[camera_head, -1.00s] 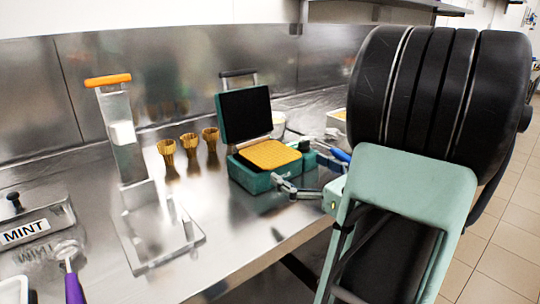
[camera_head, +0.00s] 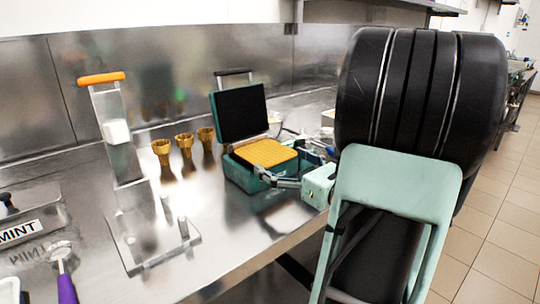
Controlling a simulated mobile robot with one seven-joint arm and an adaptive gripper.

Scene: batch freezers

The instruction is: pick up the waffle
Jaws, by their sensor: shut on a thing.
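The golden square waffle (camera_head: 264,153) lies flat on the lower plate of the green waffle iron (camera_head: 238,174). The iron's dark lid (camera_head: 241,112) stands open behind it. My gripper (camera_head: 281,158) reaches in from the right, with one finger along the near side of the iron and the other toward the far side. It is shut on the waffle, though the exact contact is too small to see. I cannot see a gap under the waffle.
Several gold cones (camera_head: 184,142) stand left of the iron. A MINT container (camera_head: 22,232) and a purple-handled scoop (camera_head: 66,287) are at the left edge.

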